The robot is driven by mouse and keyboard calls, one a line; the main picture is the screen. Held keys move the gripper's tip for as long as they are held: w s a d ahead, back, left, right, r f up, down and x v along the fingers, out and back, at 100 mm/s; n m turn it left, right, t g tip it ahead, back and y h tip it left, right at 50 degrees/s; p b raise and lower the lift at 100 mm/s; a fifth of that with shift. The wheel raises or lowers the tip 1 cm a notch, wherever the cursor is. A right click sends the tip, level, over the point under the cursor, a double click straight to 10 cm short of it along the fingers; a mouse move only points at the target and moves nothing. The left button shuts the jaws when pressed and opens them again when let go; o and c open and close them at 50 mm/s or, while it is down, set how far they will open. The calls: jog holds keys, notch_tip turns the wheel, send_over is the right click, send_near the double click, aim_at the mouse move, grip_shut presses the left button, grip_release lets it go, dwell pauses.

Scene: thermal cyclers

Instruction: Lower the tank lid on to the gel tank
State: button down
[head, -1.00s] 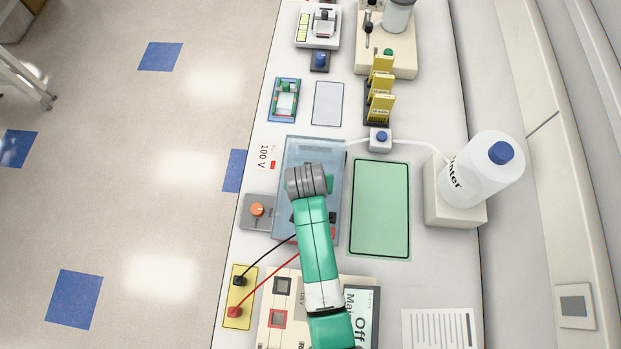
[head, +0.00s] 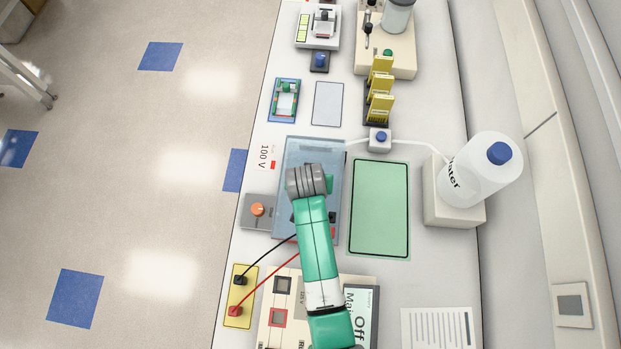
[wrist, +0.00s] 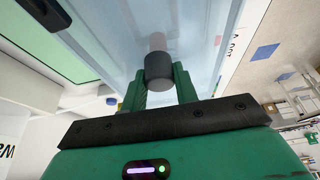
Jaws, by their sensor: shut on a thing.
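The tank lid (head: 316,150) is a translucent blue panel in the middle of the bench, partly hidden under my arm in the head view. It also fills the upper middle of the wrist view (wrist: 190,30). My gripper (wrist: 160,85) is shut on the lid's dark round knob (wrist: 159,72), with one green finger on each side. In the head view my wrist covers the gripper and the knob. The gel tank cannot be told apart from the lid, and any gap between them is hidden.
A yellow terminal block (head: 240,296) has black and red leads running toward the lid. A water bottle (head: 482,172) stands at the right, and a blue-button box (head: 380,139) sits behind the mat.

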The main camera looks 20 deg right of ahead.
jog(key=shift+f+b, duration=0.6)
jog(key=shift+f, duration=0.5)
dwell(0.5)
jog(key=c, duration=1)
grip_release()
jog(key=v, duration=0.7)
jog(key=shift+a+r, duration=0.1)
jog(key=shift+r, duration=0.3)
